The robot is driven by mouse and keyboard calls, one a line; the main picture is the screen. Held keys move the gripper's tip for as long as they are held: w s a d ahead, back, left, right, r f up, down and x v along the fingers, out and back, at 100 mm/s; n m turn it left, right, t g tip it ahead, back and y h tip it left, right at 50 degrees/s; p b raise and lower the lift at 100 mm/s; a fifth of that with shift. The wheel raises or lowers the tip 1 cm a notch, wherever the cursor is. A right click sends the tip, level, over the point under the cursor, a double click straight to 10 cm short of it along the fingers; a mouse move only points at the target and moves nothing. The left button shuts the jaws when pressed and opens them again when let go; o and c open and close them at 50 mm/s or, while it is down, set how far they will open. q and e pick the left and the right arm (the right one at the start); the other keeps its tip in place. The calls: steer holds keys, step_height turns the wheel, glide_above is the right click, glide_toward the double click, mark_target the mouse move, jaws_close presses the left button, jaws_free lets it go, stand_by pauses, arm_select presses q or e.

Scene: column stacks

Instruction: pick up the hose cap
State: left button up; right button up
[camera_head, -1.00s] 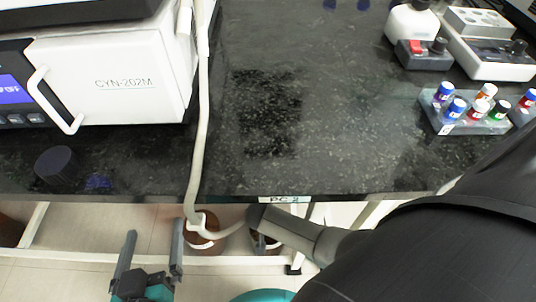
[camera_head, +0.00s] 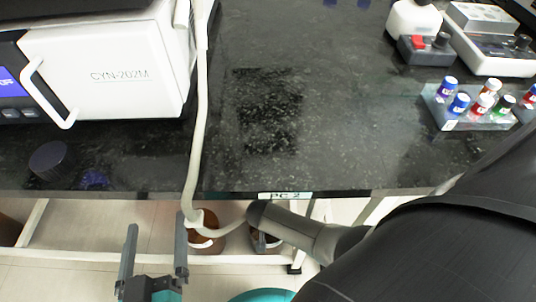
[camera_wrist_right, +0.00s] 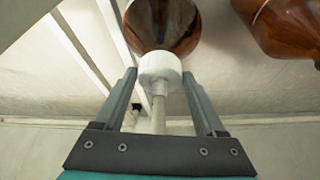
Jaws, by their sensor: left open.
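The white hose cap (camera_wrist_right: 160,68) shows in the right wrist view, against a brown bottle (camera_wrist_right: 163,22), with a pale stem running from it toward the camera. My right gripper (camera_wrist_right: 160,75) has its fingers wide apart, one tip close to each side of the cap; I cannot tell whether they touch it. In the head view the pale hose (camera_head: 201,110) hangs over the bench edge to a brown bottle (camera_head: 207,241) below. My left gripper (camera_head: 154,235) is open and empty, left of that bottle. My right gripper is hidden in the head view.
The black bench (camera_head: 330,110) has a clear middle. A white CYN-202M machine (camera_head: 120,75) stands left, a dark round cap (camera_head: 52,160) in front of it. A rack (camera_head: 475,122) of small coloured-cap vials stands right. A second brown bottle (camera_wrist_right: 285,25) is near my right gripper.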

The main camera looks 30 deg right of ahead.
steer(key=c, duration=0.8)
arm_select(q)
steer(key=shift+f, duration=0.1)
arm_select(e)
steer(key=shift+r+p, duration=0.6)
steer(key=shift+r, duration=0.1)
steer(key=shift+r+p, duration=0.65)
steer(key=shift+r, duration=0.2)
steer(key=shift+r+p, duration=0.45)
steer(key=shift+r, duration=0.1)
steer(key=shift+r+p, duration=0.45)
steer(key=shift+r, duration=0.1)
step_height(320, 180, up, 2)
steer(key=shift+r+p, duration=0.15)
steer(key=shift+p, duration=0.75)
steer(key=shift+r+p, duration=0.3)
steer(key=shift+r, duration=0.1)
arm_select(q)
steer(key=s+a+f+g+y, duration=0.2)
steer(key=a+g, duration=0.3)
steer(key=s+a+f+g+y+p, duration=0.1)
steer(key=s+a+f+g+y, duration=0.2)
steer(key=a+g, duration=0.2)
steer(key=shift+a+f+g+y, duration=0.15)
steer(key=shift+a+g+y, duration=0.15)
steer(key=shift+a+g, duration=0.15)
arm_select(e)
steer(key=shift+r, duration=0.8)
